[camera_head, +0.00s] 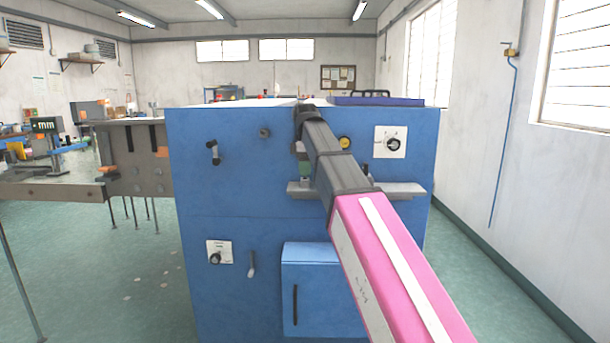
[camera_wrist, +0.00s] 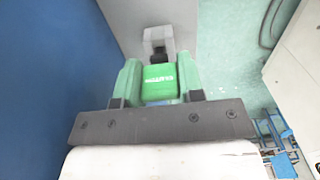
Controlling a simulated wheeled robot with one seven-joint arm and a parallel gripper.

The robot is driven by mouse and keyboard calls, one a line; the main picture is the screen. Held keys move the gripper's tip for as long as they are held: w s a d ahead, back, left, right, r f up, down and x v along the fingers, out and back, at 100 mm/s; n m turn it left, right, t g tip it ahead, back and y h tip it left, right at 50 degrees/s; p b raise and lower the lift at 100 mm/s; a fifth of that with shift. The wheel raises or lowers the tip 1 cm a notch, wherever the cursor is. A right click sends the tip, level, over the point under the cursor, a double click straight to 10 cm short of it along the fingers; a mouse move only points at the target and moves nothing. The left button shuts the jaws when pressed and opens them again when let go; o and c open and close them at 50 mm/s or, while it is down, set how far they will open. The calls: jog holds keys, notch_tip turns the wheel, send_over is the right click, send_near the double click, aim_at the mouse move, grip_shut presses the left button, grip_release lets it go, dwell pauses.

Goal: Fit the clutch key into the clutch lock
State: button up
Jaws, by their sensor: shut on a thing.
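In the head view my arm covers most of the gripper; a bit of green (camera_head: 304,170) shows just above the ledge, close to the blue machine's front. I cannot tell which fitting on the panel is the clutch lock, and the wrist view shows no lock opening.
The blue machine (camera_head: 230,190) fills the middle, with a grey ledge (camera_head: 405,190), a dial plate (camera_head: 390,142), a yellow-ringed fitting (camera_head: 344,143), a dark round fitting (camera_head: 265,132) and a lower box (camera_head: 318,290). A workbench (camera_head: 55,189) stands at left. Floor right of the machine is clear.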

jog(key=shift+r, duration=1.25)
